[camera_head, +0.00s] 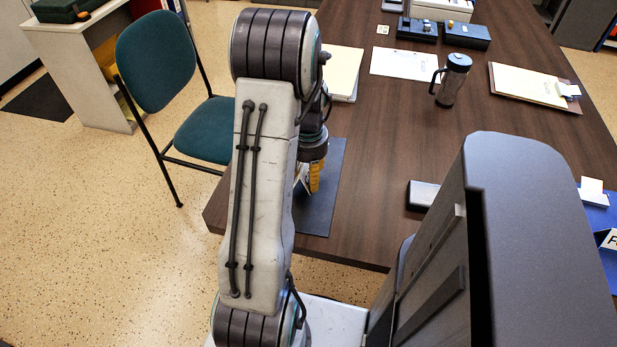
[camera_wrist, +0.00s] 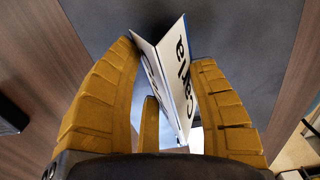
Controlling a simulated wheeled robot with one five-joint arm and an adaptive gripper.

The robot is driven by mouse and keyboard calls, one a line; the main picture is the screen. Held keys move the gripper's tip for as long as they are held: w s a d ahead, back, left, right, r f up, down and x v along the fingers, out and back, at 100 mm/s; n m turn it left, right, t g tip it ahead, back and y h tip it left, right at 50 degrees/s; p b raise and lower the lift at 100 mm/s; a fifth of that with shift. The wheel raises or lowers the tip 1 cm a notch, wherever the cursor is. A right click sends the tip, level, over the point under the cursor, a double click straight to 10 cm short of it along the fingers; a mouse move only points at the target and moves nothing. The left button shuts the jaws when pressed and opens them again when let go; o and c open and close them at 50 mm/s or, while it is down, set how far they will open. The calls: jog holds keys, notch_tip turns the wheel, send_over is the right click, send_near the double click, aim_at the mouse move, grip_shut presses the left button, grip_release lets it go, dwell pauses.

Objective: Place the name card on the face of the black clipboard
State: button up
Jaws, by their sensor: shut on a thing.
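My gripper (camera_head: 313,178) hangs over the near left end of the table, mostly behind my arm in the head view. In the wrist view my gripper (camera_wrist: 163,62) is shut on the name card (camera_wrist: 177,75), a folded white card with black lettering and a blue edge. The card is tilted between the yellow fingers. Below it lies a flat dark panel (camera_head: 323,205), which I take for the black clipboard; its dark face (camera_wrist: 235,45) also fills the wrist view's middle. No clip shows. I cannot tell whether the card touches it.
A small dark box (camera_head: 422,194) lies right of the panel. Cream folders (camera_head: 343,72), a white sheet (camera_head: 405,63), a tumbler (camera_head: 453,80) and a brown clipboard (camera_head: 572,103) are farther back. A green chair (camera_head: 207,130) stands left. Bare table (camera_head: 385,140) lies between.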

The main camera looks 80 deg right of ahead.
jog(key=shift+f, duration=0.95)
jog(key=shift+f, duration=0.1)
jog(key=o, duration=0.8)
